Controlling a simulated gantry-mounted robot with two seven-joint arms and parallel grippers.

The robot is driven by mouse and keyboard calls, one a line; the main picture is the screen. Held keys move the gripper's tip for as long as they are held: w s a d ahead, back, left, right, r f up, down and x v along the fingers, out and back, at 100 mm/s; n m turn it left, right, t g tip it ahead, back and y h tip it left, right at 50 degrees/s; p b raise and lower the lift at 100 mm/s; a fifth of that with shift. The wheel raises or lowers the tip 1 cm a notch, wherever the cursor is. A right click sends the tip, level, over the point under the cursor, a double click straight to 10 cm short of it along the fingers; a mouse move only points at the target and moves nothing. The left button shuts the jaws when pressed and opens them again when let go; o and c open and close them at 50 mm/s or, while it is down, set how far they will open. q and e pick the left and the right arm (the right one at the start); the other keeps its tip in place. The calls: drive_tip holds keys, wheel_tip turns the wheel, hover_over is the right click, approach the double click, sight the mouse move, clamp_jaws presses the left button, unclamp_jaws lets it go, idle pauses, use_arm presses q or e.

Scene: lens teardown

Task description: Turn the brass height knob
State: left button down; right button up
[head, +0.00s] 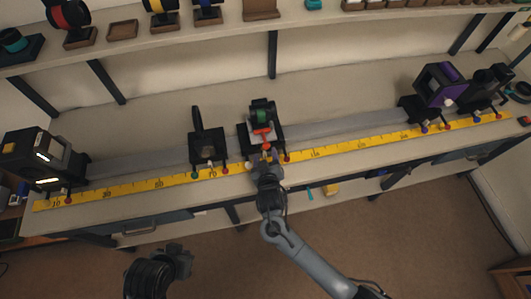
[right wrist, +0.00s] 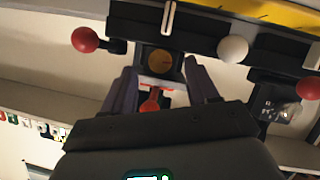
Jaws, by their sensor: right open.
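The brass height knob (right wrist: 160,64) is a round, dull gold disc on a black carrier, seen nearly face-on in the right wrist view. In the head view it is small, at the front of the middle carrier (head: 276,138), and hard to make out. My right gripper (head: 266,162) is at the front of this carrier. Its two fingers are apart, one on each side of the brass knob in the right wrist view (right wrist: 160,76); I cannot tell whether they touch it. My left gripper (head: 178,261) hangs at the lower left, away from the bench, its jaws unclear.
A red knob (right wrist: 85,40) and a white knob (right wrist: 232,48) flank the brass knob. Another black carrier (head: 208,149) stands left on the grey rail (head: 140,163). A yellow scale (head: 345,149) runs along the bench front. A purple-and-black unit (head: 440,84) stands right.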

drive_tip(key=shift+x, duration=1.35)
drive_tip(key=shift+c, duration=0.5)
drive_tip(key=c, duration=0.9)
drive_tip(key=shift+c, duration=0.2)
